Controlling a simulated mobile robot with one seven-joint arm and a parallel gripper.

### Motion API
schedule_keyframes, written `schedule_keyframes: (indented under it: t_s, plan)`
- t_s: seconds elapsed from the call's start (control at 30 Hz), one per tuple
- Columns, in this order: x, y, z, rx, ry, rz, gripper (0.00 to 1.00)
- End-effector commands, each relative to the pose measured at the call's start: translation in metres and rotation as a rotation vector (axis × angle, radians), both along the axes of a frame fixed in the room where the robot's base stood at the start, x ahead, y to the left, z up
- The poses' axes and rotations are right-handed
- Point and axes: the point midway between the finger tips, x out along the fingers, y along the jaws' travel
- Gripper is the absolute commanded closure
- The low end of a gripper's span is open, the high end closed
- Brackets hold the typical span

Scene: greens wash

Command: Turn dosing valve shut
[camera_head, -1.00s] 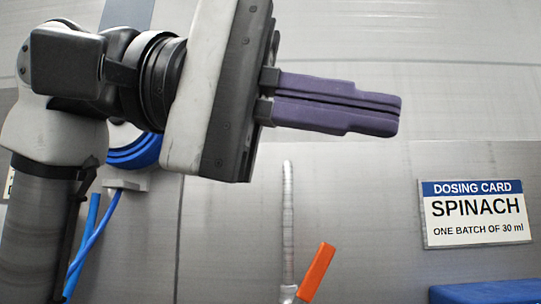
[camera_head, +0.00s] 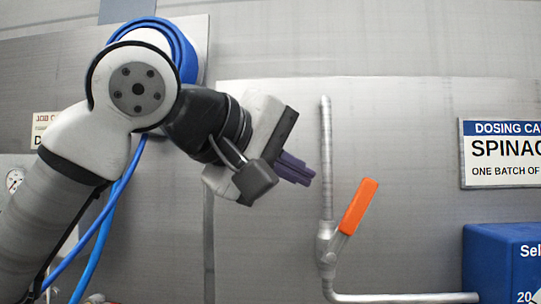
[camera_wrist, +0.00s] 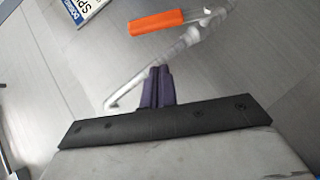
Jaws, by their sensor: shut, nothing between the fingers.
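The dosing valve (camera_head: 326,243) sits on a grey pipe against the metal wall in the head view. Its orange handle (camera_head: 358,207) tilts up and to the right from the valve body. My gripper (camera_head: 312,175), with purple fingers, is shut and empty, up and to the left of the handle and apart from it in the picture. In the wrist view the purple fingers (camera_wrist: 160,72) are together, and the orange handle (camera_wrist: 157,22) lies beyond their tips. The depth gap between fingers and handle is hard to tell.
A vertical pipe (camera_head: 327,150) rises above the valve, and a lower pipe (camera_head: 410,298) runs right to a blue box (camera_head: 500,262). A dosing card (camera_head: 505,155) reading spinach hangs at right. A blue hose (camera_head: 105,222) hangs beside my arm. A gauge (camera_head: 15,180) is at far left.

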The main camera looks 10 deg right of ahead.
Motion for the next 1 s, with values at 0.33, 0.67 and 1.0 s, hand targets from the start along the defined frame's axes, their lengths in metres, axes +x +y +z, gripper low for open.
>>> schedule_keyframes:
  t_s: [0.33, 0.67, 1.0]
  plan:
    - [0.003, -0.046, -0.022, 0.001, -0.001, -0.002, 1.0]
    - [0.001, -0.052, -0.026, -0.001, 0.001, -0.002, 1.0]
    - [0.001, -0.049, -0.025, 0.006, -0.001, -0.001, 1.0]
